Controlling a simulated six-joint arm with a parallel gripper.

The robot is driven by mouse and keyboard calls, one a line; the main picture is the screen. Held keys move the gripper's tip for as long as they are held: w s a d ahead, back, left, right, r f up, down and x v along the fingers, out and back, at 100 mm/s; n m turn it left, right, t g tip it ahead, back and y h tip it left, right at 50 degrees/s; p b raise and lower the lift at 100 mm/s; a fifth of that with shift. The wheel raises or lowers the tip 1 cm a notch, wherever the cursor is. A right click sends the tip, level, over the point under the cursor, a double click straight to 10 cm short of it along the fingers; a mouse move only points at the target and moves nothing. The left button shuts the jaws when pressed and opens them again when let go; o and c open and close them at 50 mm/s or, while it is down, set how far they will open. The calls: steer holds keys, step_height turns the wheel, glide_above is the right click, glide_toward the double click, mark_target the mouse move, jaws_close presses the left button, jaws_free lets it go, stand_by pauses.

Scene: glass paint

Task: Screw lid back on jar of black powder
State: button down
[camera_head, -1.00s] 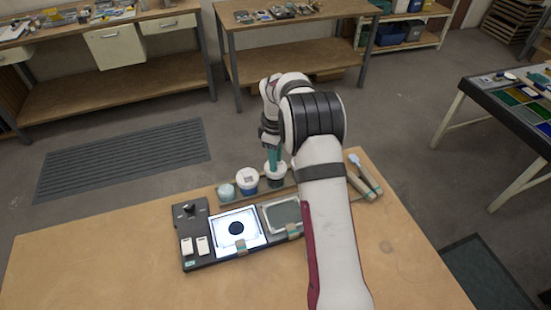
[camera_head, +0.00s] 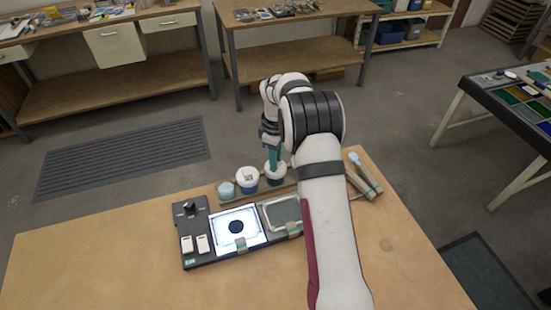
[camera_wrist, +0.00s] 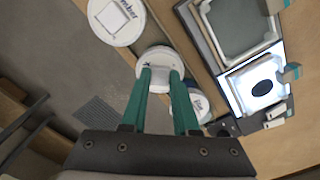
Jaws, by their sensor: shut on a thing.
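The lid is at the jar's mouth. I cannot tell whether its threads are engaged. The black powder is hidden.
In front are a lit panel (camera_head: 252,222) with a dark oval and a framed pane (camera_head: 280,212). Brushes (camera_head: 364,174) lie right. The front of the table is clear.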

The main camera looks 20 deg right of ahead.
stand_by(0.3)
steer(key=m, duration=0.5)
steer(key=shift+f, duration=0.1)
steer(key=m, duration=0.5)
steer(key=shift+m, duration=0.3)
steer(key=m, duration=0.5)
